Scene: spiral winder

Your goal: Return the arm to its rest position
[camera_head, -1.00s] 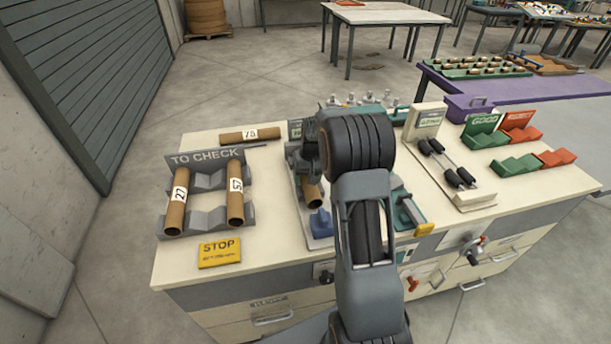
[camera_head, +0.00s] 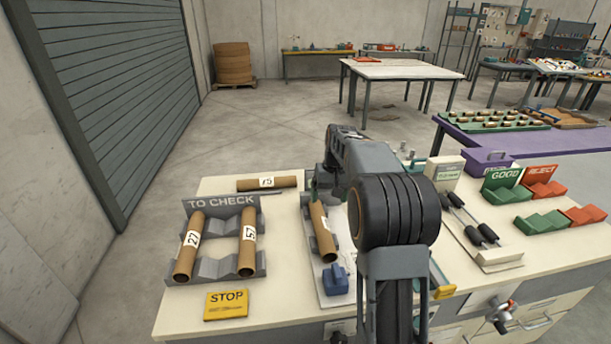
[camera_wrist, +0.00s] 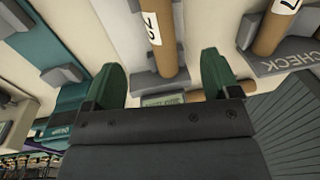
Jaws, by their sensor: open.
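My arm (camera_head: 395,225) rises in front of the bench in the head view, and its wrist end reaches over the middle. My gripper (camera_wrist: 162,78) is open in the wrist view, its two green fingers apart with nothing gripped. In the head view the fingers are mostly hidden by the wrist. A cardboard tube (camera_head: 322,232) lies in the middle fixture, left of the arm. In the wrist view a labelled tube (camera_wrist: 155,35) lies beyond the gap between the fingers; I cannot tell whether they touch it.
The grey TO CHECK rack (camera_head: 222,204) holds tubes 27 (camera_head: 188,250) and 57 (camera_head: 247,245). Another tube (camera_head: 267,183) lies behind it. A yellow STOP sign (camera_head: 226,304) is in front. Green GOOD (camera_head: 502,177) and red REJECT (camera_head: 541,173) holders stand right.

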